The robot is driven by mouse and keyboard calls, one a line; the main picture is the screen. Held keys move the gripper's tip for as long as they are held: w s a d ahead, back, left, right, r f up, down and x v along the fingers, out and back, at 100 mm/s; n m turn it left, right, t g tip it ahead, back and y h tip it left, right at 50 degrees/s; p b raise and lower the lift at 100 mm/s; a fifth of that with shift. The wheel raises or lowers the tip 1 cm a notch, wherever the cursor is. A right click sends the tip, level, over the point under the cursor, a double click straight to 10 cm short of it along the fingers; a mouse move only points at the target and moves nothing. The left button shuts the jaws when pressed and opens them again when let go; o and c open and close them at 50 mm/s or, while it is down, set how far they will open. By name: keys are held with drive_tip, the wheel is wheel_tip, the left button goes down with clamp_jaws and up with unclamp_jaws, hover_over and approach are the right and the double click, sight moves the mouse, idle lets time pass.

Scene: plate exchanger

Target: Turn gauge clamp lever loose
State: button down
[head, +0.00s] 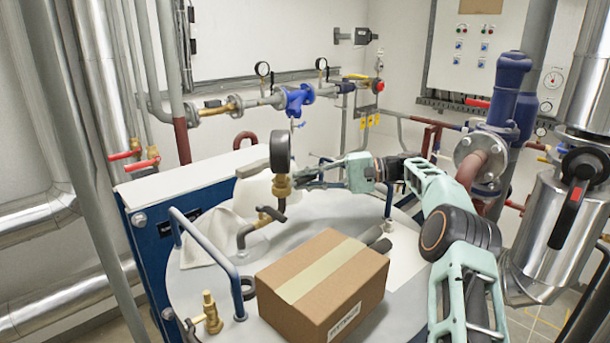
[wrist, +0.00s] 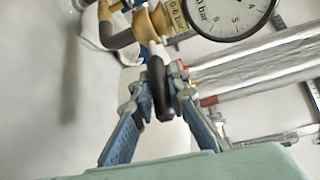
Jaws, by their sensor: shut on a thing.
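The pressure gauge (head: 280,152) stands on a brass fitting (head: 281,186) above the white-topped unit. In the wrist view the gauge face (wrist: 232,12) is at the upper right, and the brass fitting (wrist: 150,24) is left of it. A dark clamp lever (wrist: 157,82) runs from the fitting toward me, between my fingers. My gripper (head: 303,178) reaches in from the right at the height of the fitting. In the wrist view my gripper (wrist: 158,98) is shut on the lever, one blue finger pad on each side. The head view does not show the grip clearly.
A cardboard box (head: 320,285) sits on the unit's top in front of the gauge. A blue-grey rail (head: 208,255) stands at the left. A brass valve with a bent pipe (head: 265,220) is just below the gauge. Pipes line the back wall.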

idle(0.3)
drive_tip(key=c, duration=1.9)
unclamp_jaws()
drive_tip(key=shift+f+b, duration=0.15)
drive_tip(key=shift+b, duration=0.3)
